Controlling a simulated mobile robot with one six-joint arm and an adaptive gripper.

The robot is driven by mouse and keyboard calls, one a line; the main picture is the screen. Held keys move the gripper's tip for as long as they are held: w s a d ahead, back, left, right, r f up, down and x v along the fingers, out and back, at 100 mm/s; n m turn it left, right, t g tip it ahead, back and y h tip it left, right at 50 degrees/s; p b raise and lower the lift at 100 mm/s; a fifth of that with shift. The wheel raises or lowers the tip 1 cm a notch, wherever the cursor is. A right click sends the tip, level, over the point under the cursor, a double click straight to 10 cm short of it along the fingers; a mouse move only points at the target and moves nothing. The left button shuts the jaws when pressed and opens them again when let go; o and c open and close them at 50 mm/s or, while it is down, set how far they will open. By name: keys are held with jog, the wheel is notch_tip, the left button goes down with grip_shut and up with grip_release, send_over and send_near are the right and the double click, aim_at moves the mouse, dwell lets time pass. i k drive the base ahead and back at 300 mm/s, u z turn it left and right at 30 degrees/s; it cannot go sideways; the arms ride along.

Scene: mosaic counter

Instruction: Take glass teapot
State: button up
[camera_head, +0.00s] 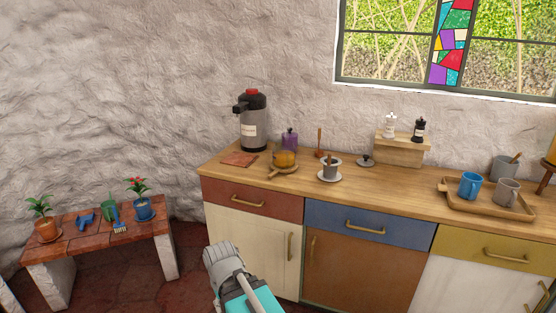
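A small amber, see-through vessel (285,158) sits on a small round wooden board (276,173) near the left end of the counter. It looks most like the glass teapot, but its spout and handle are too small to make out. My gripper (221,250) is grey and shows at the bottom centre-left, in front of the cabinets. It is lower than the counter top and well apart from the vessel. I cannot make out whether its fingers are open or shut.
A tall flask (253,125), a purple jar (290,140) and a grey cup on a saucer (329,178) stand close around the vessel. A tray (460,205) with mugs lies at right. A low bench (75,238) with plants stands at left. The counter's middle front is clear.

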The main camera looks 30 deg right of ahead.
aim_at(284, 151)
jog(key=z, duration=0.1)
jog(key=i, duration=0.95)
